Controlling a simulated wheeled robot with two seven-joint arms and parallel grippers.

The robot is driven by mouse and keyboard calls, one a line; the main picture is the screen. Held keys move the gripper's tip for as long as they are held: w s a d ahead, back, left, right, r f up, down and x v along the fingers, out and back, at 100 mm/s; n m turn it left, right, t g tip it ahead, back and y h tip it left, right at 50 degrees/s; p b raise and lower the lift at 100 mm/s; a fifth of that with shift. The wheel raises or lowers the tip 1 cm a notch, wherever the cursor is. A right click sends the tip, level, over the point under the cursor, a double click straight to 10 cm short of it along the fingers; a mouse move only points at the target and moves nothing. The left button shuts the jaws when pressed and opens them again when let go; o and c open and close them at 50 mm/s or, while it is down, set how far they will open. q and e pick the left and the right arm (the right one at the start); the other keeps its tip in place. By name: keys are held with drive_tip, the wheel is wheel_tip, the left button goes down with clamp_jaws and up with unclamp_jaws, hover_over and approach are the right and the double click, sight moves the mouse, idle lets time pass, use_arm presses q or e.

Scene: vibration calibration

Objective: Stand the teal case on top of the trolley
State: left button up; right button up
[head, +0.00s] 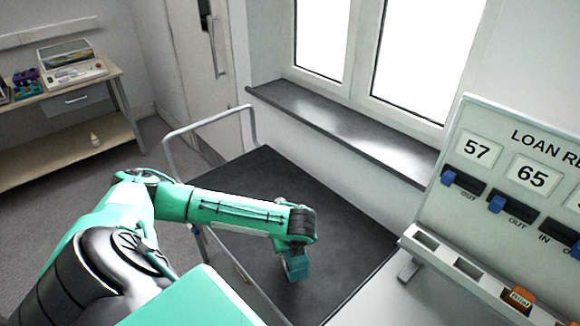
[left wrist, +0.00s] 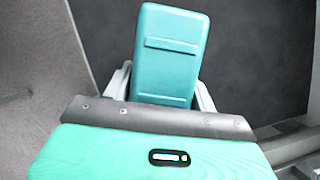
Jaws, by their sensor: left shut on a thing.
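The teal case (left wrist: 168,60) is a rounded block held between the fingers of my left gripper (left wrist: 165,95) in the left wrist view. In the head view the case (head: 297,265) shows below the end of my left arm, over the dark top of the trolley (head: 345,225). My left gripper is shut on it and mostly hidden by the wrist in the head view. I cannot tell whether the case touches the trolley top. The trolley has a pale tube handle (head: 208,122) at its far left end. My right gripper is not in view.
A loan board (head: 520,170) with number cards and blue switches stands at the right, with an orange item (head: 518,298) in its tray. A wooden bench (head: 65,115) with devices is at the far left. A window sill (head: 345,135) runs behind the trolley. The trolley top is otherwise clear.

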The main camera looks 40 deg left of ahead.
use_arm(q)
wheel_tip(320, 180, down, 4)
drive_tip(key=shift+r, duration=0.25)
drive_tip(key=shift+f, duration=0.2)
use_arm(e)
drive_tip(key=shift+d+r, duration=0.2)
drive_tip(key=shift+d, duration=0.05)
use_arm(q)
drive_tip(key=o, duration=1.3)
drive_tip(key=shift+f, duration=0.1)
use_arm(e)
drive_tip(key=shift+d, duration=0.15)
